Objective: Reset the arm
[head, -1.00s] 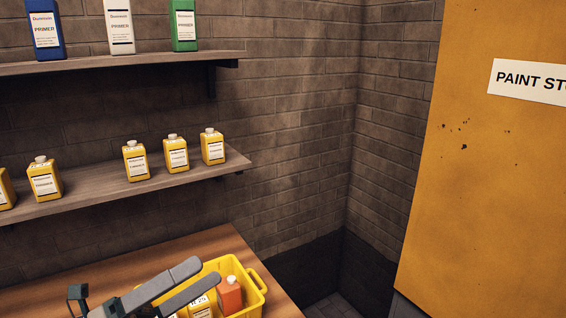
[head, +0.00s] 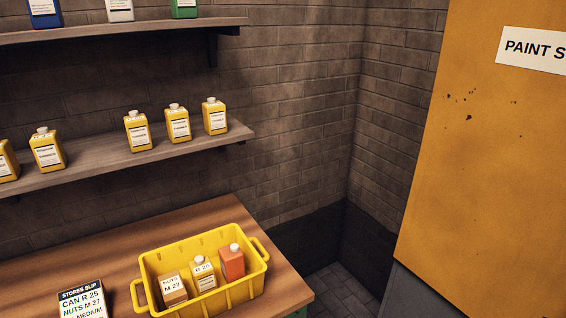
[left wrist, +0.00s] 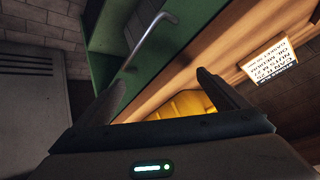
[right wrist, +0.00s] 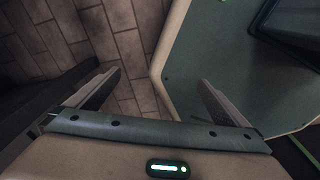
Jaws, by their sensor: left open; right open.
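My left gripper (left wrist: 160,95) is open and empty in the left wrist view, with the green bench front, a metal handle (left wrist: 150,40) and part of the yellow crate beyond its fingers. My right gripper (right wrist: 150,90) is open and empty in the right wrist view, above the tiled floor (right wrist: 110,35) and a grey-green panel. Neither gripper shows in the head view. The yellow crate (head: 222,299) stands on the wooden bench and holds a box marked M 27 (head: 174,289), a yellow can marked R 25 (head: 203,275) and an orange-red bottle (head: 232,263).
A stores slip (head: 82,300) stands at the bench's left front; it also shows in the left wrist view (left wrist: 270,60). Several yellow bottles (head: 138,132) stand on the lower shelf (head: 100,163). A yellow cabinet (head: 490,170) is at the right.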

